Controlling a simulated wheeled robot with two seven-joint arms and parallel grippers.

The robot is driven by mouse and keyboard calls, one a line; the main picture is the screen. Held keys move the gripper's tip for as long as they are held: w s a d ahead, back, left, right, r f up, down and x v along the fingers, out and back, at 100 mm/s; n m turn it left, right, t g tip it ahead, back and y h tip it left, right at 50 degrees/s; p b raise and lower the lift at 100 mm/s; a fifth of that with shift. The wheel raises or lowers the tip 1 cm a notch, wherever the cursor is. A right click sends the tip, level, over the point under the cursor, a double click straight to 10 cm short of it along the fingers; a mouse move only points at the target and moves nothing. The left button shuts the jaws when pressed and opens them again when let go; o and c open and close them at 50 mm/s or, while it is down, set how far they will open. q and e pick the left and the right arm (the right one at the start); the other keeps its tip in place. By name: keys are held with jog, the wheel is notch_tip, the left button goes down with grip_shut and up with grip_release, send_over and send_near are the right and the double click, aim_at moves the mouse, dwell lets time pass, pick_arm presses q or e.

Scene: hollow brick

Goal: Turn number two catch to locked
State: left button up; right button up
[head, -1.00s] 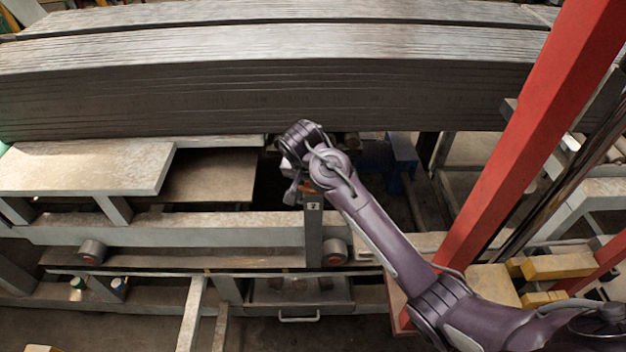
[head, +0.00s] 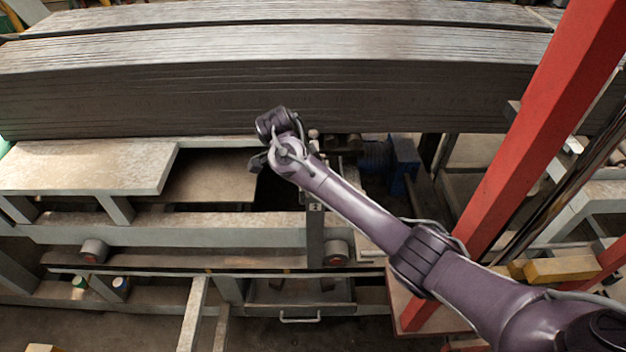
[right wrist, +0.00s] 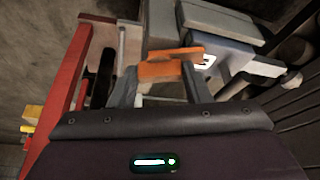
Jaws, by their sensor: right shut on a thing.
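The number two catch shows in the right wrist view as an orange handle (right wrist: 165,70) between the grey fingers of my right gripper (right wrist: 160,82). The gripper is shut on it. A plate marked "2" (right wrist: 205,62) is beside the handle. In the head view the number two plate (head: 317,207) sits on an upright post below my right forearm. There the handle is hidden, and my right gripper (head: 258,161) shows only as a small dark part left of the wrist. My left gripper is not in view.
A long stack of grey boards (head: 250,95) lies just beyond my right wrist. A red post (head: 520,140) slants up at the right, close to my right arm. A grey ledge (head: 85,167) is at the left, and a handled drawer (head: 300,296) is below.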

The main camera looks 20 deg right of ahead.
jog(key=shift+w+m+g, duration=0.15)
jog(key=shift+m+g, duration=0.65)
jog(key=shift+m, duration=1.2)
jog(key=o, duration=1)
jog(key=shift+d, duration=0.1)
